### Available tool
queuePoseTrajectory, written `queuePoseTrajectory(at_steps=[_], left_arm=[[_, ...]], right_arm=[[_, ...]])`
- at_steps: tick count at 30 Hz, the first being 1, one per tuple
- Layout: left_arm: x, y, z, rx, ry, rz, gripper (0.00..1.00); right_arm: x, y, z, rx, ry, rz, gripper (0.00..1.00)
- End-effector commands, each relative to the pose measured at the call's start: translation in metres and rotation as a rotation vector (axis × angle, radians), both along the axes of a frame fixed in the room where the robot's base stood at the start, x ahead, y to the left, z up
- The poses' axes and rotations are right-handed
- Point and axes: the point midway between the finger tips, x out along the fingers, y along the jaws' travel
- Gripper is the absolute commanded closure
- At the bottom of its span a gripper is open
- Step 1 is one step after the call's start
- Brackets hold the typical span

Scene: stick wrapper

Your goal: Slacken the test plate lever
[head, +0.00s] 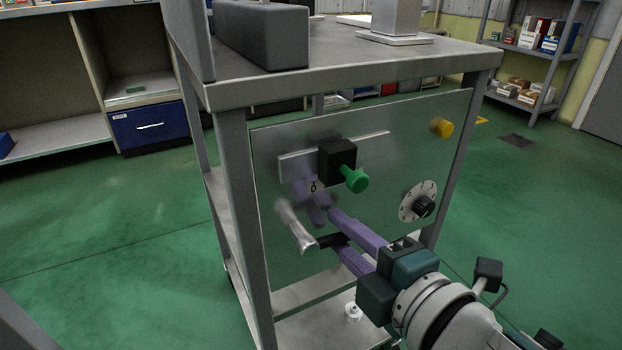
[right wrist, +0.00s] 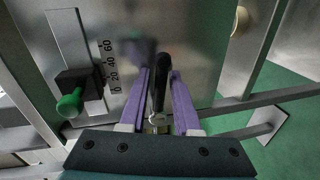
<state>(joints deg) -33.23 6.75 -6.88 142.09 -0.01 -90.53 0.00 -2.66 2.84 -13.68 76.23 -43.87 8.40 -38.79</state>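The test plate (head: 290,160) is an upright shiny panel on the side of a metal cart. Its lever has a silver shaft (head: 295,226) near the lower left, tilted down to the right, and a black handle (head: 332,240). My right gripper (head: 343,236) has purple fingers, one on either side of this handle. In the right wrist view, the black handle (right wrist: 160,85) stands between the fingertips (right wrist: 161,76), with narrow gaps seeming to show beside it. The fingers look open around it. My left gripper is not in view.
A white item (head: 352,312) sits on the lower shelf. Green floor around the cart is mostly clear.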

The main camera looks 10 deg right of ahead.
Motion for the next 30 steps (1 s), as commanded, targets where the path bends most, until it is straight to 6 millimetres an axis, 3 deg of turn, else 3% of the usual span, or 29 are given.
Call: queuePoseTrajectory(at_steps=[5,19,30], left_arm=[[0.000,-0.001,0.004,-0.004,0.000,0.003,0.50],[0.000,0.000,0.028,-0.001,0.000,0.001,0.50],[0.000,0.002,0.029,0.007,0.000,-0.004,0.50]], right_arm=[[-0.006,-0.003,0.002,0.000,0.002,-0.001,0.69],[-0.083,-0.029,0.018,0.000,0.002,0.000,0.69],[-0.092,-0.033,0.019,0.000,0.000,0.000,0.69]])
